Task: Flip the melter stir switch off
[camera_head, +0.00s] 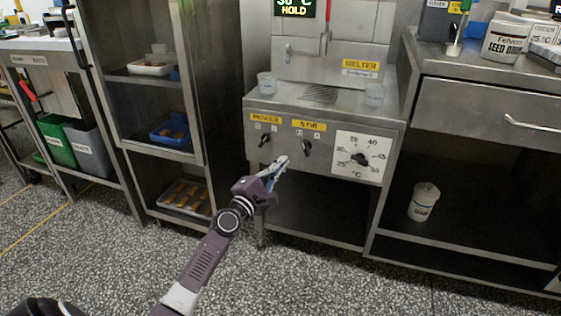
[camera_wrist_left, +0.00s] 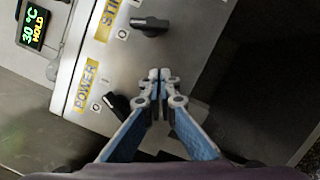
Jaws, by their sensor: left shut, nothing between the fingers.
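The melter (camera_head: 325,106) is a steel unit with a front panel carrying yellow POWER and STIR labels. The black stir switch (camera_head: 306,148) sits under the STIR label; it also shows at the top of the left wrist view (camera_wrist_left: 150,25). The black power switch (camera_head: 264,140) is to its left, and in the left wrist view (camera_wrist_left: 117,104) it is left of the fingers. My left gripper (camera_head: 281,163) is shut and empty, just below the panel switches and between them in the picture. Its fingertips (camera_wrist_left: 160,76) appear apart from the stir switch. My right gripper is not in view.
A white temperature dial (camera_head: 358,158) is right of the stir switch. A display (camera_head: 295,7) reads 30 °C HOLD. A shelf rack (camera_head: 165,115) with trays stands left; a steel counter (camera_head: 480,95) stands right.

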